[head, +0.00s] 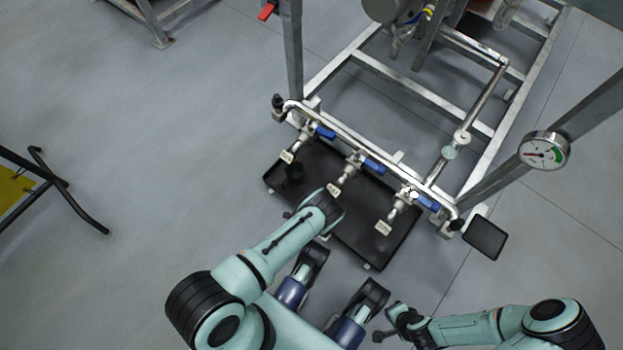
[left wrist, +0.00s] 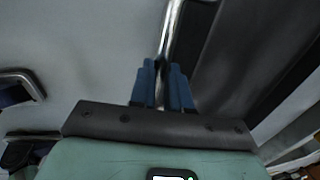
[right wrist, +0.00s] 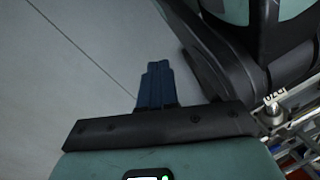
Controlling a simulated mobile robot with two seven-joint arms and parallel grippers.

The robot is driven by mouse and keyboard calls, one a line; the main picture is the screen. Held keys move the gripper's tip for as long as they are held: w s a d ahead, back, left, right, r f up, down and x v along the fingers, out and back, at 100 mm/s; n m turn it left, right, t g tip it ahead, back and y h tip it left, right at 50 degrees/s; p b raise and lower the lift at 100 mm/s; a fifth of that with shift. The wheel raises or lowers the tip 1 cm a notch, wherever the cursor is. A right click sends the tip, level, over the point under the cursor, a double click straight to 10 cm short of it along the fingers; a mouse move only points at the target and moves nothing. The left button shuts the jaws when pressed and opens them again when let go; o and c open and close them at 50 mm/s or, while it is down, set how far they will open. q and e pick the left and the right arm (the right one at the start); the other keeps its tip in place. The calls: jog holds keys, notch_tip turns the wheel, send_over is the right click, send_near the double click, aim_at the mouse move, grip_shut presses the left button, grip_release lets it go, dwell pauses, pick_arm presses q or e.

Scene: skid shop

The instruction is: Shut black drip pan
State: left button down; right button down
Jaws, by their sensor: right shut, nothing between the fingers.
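The black drip pan (head: 345,240) is a shallow dark tray under the row of valves, sticking out from the metal skid frame on my side. My left gripper's fingers are hidden beneath its wrist over the pan's near edge in the head view. In the left wrist view, a shiny metal bar, seemingly the pan's handle, passes between the left gripper's blue fingers (left wrist: 164,88); the gap is narrow, but whether they press on it is unclear. Dark pan surface (left wrist: 250,45) shows to the right. My right gripper (head: 382,334) is low over the floor, away from the pan; its fingers (right wrist: 156,85) are shut and empty.
Valves with blue levers (head: 374,167) and hanging white tags (head: 383,227) overhang the pan. A pressure gauge (head: 543,150) is on the right post, above a small black plate (head: 485,237). A folding stand (head: 60,185) is at left. Floor left of the pan is clear.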

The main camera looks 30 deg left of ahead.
pick_arm(q)
jog(key=c, duration=1.2)
grip_release()
jog(key=shift+w+r, duration=0.1)
jog(key=shift+w, duration=0.3)
jog(key=shift+o, duration=0.5)
jog(key=shift+s, duration=0.1)
pick_arm(e)
jog(key=w+r+t+p, duration=0.2)
jog(key=w+r+p, duration=0.1)
jog(key=w+r, duration=0.25)
pick_arm(q)
notch_tip(320, 180, up, 13)
jog(key=s+p, duration=0.2)
jog(key=p, duration=0.1)
jog(key=shift+s, duration=0.25)
pick_arm(e)
jog(key=shift+n+g+y, duration=0.3)
jog(key=shift+n+g, duration=0.1)
jog(key=shift+g, duration=0.1)
jog(key=shift+s+a+r, duration=1.55)
jog(key=shift+s+a, duration=0.05)
pick_arm(q)
jog(key=shift+a, duration=0.1)
